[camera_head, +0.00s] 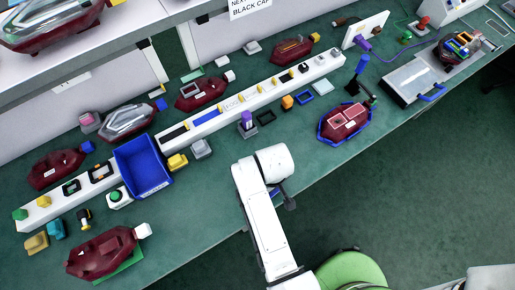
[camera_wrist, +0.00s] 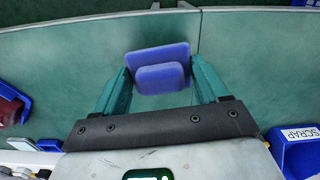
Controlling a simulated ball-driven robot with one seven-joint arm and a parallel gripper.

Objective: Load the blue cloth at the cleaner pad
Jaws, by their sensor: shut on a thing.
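The blue cloth (camera_wrist: 158,58) is a folded-looking blue block with a smaller, paler block in front of it. In the wrist view it sits between the two teal fingers of my gripper (camera_wrist: 160,68), which is shut on it. I cannot tell which item is the cleaner pad; a pink and grey block (camera_head: 88,122) stands at the left back.
A blue bin (camera_head: 143,165) stands on the bench left of my arm. Its SCRAP label shows in the wrist view (camera_wrist: 297,135). A dark red lamp in a blue tray (camera_head: 345,122) lies to the right. A white rail (camera_head: 262,90) with several parts runs behind.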

